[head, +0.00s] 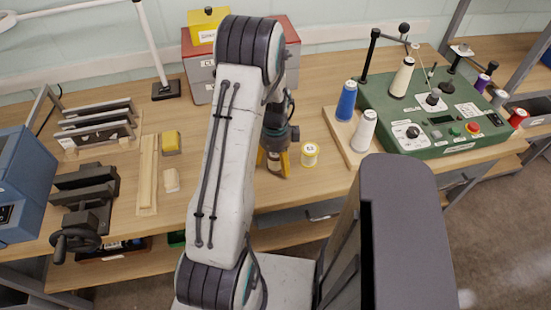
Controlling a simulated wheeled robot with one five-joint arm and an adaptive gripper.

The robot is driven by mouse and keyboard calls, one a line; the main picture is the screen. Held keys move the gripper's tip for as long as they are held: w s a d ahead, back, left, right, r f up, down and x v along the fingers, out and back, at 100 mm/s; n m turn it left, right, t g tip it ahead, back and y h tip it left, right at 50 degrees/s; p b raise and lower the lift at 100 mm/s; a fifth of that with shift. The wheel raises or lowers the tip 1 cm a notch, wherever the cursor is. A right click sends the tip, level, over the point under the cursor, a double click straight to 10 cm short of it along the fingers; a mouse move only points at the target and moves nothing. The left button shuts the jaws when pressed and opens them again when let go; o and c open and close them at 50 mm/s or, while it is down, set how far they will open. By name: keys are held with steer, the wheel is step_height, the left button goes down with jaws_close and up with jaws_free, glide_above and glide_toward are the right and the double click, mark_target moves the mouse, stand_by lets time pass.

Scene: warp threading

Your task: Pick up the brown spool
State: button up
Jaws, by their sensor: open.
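My gripper (273,172) points down at the wooden table, near its front edge at the middle of the head view. Its yellow fingers are apart. A small brownish thing with a pale patch, which looks like the brown spool (274,164), shows between the fingers. Most of it is hidden by the gripper, and I cannot tell whether the fingers touch it. A yellow spool (310,155) with a pale top stands upright just right of my gripper.
Yellow and cream blocks and a vise (85,200) are on the left. A grey box (203,80) stands behind.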

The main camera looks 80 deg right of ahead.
steer(key=shift+c, duration=0.2)
steer(key=c, duration=1.3)
